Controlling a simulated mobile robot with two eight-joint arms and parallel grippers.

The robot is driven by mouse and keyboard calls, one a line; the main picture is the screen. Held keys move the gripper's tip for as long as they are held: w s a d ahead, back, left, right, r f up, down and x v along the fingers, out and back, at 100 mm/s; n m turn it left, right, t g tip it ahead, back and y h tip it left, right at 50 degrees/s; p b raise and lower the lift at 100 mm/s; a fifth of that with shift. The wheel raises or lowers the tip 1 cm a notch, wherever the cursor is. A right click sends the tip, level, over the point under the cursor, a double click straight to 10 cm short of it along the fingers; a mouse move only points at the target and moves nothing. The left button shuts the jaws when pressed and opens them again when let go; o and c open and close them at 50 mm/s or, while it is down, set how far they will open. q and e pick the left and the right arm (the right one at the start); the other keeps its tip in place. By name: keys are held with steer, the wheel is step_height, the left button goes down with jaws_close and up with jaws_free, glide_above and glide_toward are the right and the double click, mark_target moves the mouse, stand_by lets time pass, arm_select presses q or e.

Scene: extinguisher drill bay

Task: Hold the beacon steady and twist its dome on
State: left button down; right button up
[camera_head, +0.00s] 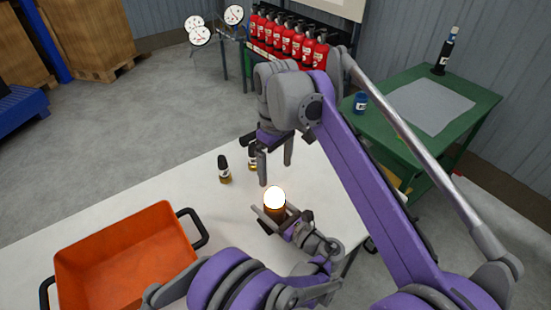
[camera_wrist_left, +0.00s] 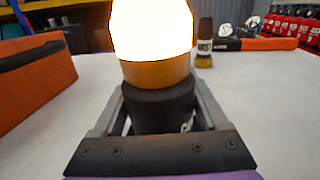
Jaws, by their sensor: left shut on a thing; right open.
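The beacon's dark base (camera_wrist_left: 160,108) stands upright between my left gripper's fingers, which are shut on it low above the white table. The beacon's dome (camera_head: 274,198) sits on top and glows white, with an amber lower band; it also shows in the left wrist view (camera_wrist_left: 152,35). The glare hides its detail, and I cannot tell how tightly it is seated. My left gripper (camera_head: 274,216) reaches in from the lower right of the beacon. My right gripper (camera_head: 275,163) is open and empty, pointing down just above the dome, apart from it.
Two small dark-capped bottles (camera_head: 224,170) (camera_head: 252,157) stand behind the beacon on the white table (camera_head: 190,195). An orange crate (camera_head: 120,238) with black handles is at the left. A green table (camera_head: 480,98) with a grey mat stands at the right. Several red extinguishers (camera_head: 287,38) line the back.

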arm_select(q)
jaws_free()
